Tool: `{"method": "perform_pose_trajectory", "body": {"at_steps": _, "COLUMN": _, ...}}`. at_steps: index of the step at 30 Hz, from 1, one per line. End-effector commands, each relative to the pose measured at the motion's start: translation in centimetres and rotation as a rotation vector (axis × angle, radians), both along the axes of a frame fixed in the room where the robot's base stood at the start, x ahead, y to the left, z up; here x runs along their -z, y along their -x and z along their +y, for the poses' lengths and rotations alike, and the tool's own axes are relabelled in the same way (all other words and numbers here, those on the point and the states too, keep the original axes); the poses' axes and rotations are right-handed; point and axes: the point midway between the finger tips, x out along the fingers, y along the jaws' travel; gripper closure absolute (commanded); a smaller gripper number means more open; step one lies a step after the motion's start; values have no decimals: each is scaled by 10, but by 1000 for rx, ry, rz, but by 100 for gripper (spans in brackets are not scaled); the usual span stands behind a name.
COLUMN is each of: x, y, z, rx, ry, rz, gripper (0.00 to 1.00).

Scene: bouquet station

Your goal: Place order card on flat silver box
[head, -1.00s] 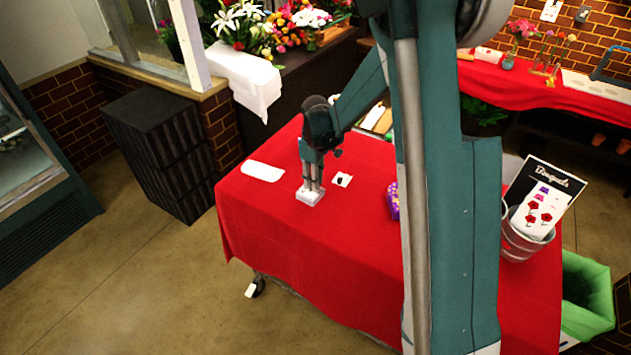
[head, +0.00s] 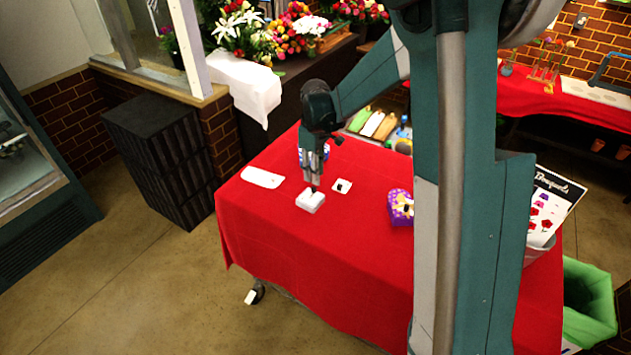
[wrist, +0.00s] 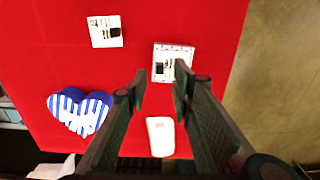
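The flat silver box (head: 310,203), pale and nearly white, stands on the red table near its front left. In the wrist view, the box's rim (wrist: 155,74) shows around a white order card with a black patch (wrist: 167,66), which lies on its top. My gripper (wrist: 161,82) is open, with empty space between its fingers. In the head view, my gripper (head: 313,184) points down just above the box, its tips partly hiding the top. A second white card with a black patch (head: 341,186) lies flat on the table right of the box; it also shows in the wrist view (wrist: 104,32).
A white rounded flat piece (head: 262,178) lies left of the box. A blue-and-white striped heart box (wrist: 80,111) is behind my gripper. A purple heart box (head: 399,207) stands to the right. The red table (head: 300,260) is clear in front.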

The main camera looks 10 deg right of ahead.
Motion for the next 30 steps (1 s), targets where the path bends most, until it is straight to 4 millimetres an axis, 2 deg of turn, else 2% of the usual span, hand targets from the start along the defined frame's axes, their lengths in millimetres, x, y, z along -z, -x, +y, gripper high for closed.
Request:
{"method": "perform_pose_trajectory", "body": {"at_steps": 6, "x": -30, "y": 0, "z": 0, "rx": 0, "ry": 0, "rz": 0, "gripper": 76}}
{"method": "perform_pose_trajectory", "body": {"at_steps": 12, "x": -45, "y": 0, "z": 0, "rx": 0, "ry": 0, "rz": 0, "gripper": 76}}
{"method": "perform_pose_trajectory", "body": {"at_steps": 30, "x": -49, "y": 0, "z": 0, "rx": 0, "ry": 0, "rz": 0, "gripper": 76}}
